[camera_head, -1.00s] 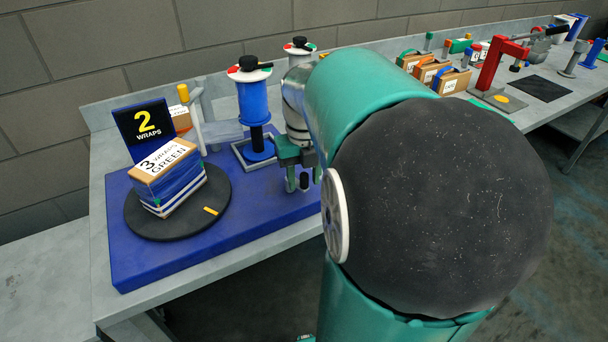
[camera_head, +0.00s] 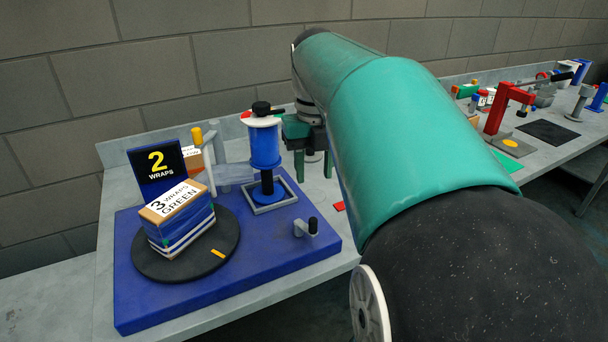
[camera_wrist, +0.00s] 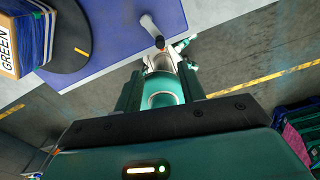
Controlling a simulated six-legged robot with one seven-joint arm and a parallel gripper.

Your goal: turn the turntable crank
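The turntable crank (camera_head: 305,228), a small grey arm with a black knob, stands at the right front of the blue base (camera_head: 250,256). It also shows in the wrist view (camera_wrist: 151,26), beyond my fingertips. The black turntable (camera_head: 225,245) carries a blue-wrapped box (camera_head: 182,229) labelled "3 WRAPS GREEN". A sign (camera_head: 157,171) behind it reads "2 WRAPS". My gripper (camera_head: 313,168) is raised beyond and above the crank, apart from it. Its fingers (camera_wrist: 160,82) are spread with a gap between them and hold nothing.
A blue film roll (camera_head: 264,146) on a post stands on the base, left of my gripper. A red press (camera_head: 497,110) and other items line the bench at right. My arm covers the bench's middle.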

